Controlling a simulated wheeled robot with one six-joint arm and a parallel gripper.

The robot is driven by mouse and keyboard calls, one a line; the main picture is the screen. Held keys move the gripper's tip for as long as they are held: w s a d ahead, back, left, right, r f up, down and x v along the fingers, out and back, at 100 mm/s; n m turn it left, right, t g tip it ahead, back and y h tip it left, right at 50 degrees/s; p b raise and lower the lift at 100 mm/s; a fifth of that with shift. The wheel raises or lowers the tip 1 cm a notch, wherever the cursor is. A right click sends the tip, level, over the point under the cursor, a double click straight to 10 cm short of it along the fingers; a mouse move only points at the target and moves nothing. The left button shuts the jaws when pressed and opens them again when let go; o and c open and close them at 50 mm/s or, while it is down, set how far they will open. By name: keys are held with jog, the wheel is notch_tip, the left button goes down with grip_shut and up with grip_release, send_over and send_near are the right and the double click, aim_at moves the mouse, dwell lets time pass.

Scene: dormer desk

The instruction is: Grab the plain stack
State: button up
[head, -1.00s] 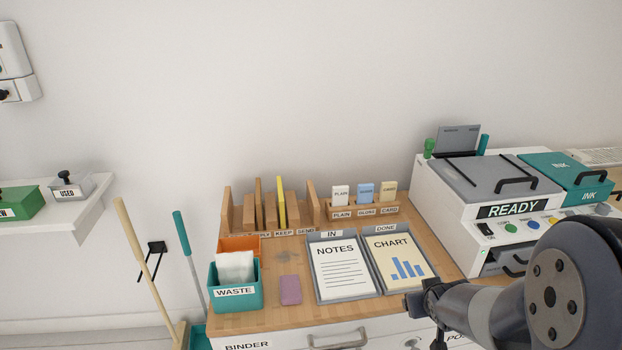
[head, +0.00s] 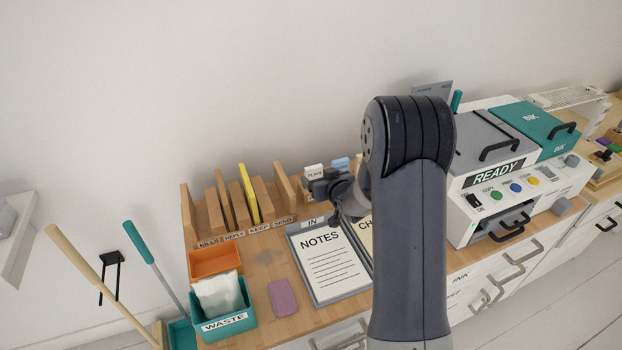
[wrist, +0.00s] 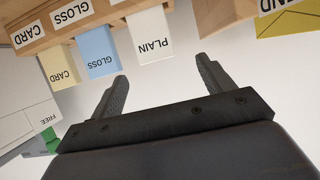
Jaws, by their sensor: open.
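The plain stack (head: 314,172) is a white block with a PLAIN label in the wooden holder at the back of the desk. It also shows upside down at the top of the wrist view (wrist: 151,36). My gripper (wrist: 162,70) is open and empty. In the wrist view the plain stack lies ahead between the lines of the two fingers, apart from them. In the head view my gripper (head: 322,188) is just in front of the stack and hides its lower part. The blue gloss stack (wrist: 98,52) and cream card stack (wrist: 59,66) stand beside it.
A sorter (head: 203,218) with wooden dividers and a yellow item stands left of the holder. The NOTES tray (head: 337,291) lies in front. A teal WASTE bin (head: 224,324) and a pink block (head: 282,298) are at front left. The READY machine (head: 468,213) stands right.

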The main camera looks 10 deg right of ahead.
aim_at(315, 171)
jog(key=shift+d+p+x, duration=0.15)
jog(key=shift+p+x, duration=0.2)
jog(key=shift+x, duration=1.35)
jog(key=shift+d+p+x, duration=0.15)
jog(key=shift+p+x, duration=0.2)
jog(key=shift+x, duration=1.35)
jog(key=shift+f, duration=0.2)
jog(key=shift+c, duration=0.2)
jog(key=c, duration=1)
